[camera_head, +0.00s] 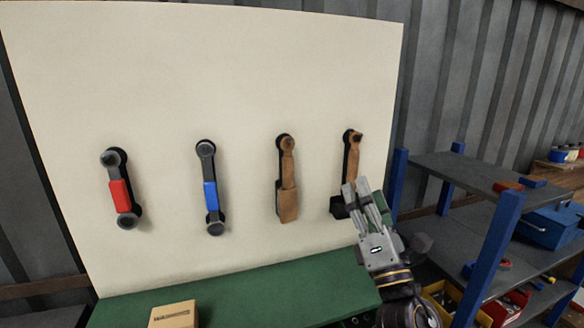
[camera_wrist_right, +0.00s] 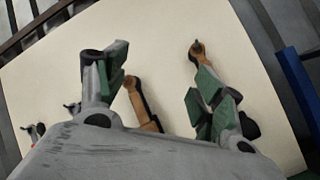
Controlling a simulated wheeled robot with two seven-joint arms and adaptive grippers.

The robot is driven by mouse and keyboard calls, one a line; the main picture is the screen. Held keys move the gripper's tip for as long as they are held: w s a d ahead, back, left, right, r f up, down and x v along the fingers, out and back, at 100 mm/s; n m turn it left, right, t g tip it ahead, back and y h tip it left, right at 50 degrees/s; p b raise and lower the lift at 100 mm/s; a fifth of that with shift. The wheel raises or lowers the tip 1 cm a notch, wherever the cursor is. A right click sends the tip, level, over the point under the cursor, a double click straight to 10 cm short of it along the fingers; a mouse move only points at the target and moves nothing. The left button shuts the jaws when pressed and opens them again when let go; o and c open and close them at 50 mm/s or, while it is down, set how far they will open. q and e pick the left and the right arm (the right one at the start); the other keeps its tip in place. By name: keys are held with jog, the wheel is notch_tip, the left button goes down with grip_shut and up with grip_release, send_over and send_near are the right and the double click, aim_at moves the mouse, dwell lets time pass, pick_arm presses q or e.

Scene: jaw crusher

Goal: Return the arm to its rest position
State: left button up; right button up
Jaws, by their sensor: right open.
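My right gripper (camera_head: 357,188) is in front of the lower part of the rightmost brown handle (camera_head: 354,155) on the pale board (camera_head: 240,70). Its fingers are apart, with nothing seen held between them. In the right wrist view the two fingers (camera_wrist_right: 160,80) are spread. A brown handle (camera_wrist_right: 144,106) shows between them, beyond the fingertips, and another brown handle (camera_wrist_right: 197,50) shows behind the right finger. Whether the gripper touches the rightmost handle I cannot tell. The left gripper is not in view.
A red-grip handle (camera_head: 120,194), a blue-grip handle (camera_head: 210,193) and another brown handle (camera_head: 288,190) hang on the board. A green bench (camera_head: 260,290) below carries a cardboard box (camera_head: 174,314). A blue-posted shelf (camera_head: 464,170) stands close at right.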

jog(key=w+d+f+m+g+h, duration=0.1)
jog(key=d+f+m+g+h, duration=0.25)
jog(key=f+m, duration=0.4)
jog(key=w+d+f+m+g+h, duration=0.1)
jog(key=d+f+m+g+h, duration=0.3)
jog(key=f+m, duration=0.4)
jog(key=s+d+f+m+g, duration=0.2)
jog(key=s+f+g, duration=0.1)
jog(key=f, duration=0.5)
jog(key=s+d+f+m+g, duration=0.1)
jog(key=s+f+m+g, duration=0.15)
jog(key=f, duration=0.45)
jog(key=s+a+f+m+g+y, duration=0.3)
jog(key=s+f+m+g, duration=0.45)
jog(key=s+f, duration=0.9)
notch_tip(320, 180, down, 32)
jog(key=s+f+g, duration=0.1)
jog(key=s+g, duration=0.1)
jog(key=s, duration=0.1)
jog(key=s+d+f, duration=0.2)
jog(key=s+f, duration=0.7)
jog(key=s, duration=0.1)
jog(key=s+d+f+g, duration=0.1)
jog(key=s+d+f, duration=0.1)
jog(key=s+f, duration=0.7)
jog(key=shift+s+d+f+n, duration=0.35)
jog(key=shift+s+n, duration=0.1)
jog(key=shift+s, duration=0.75)
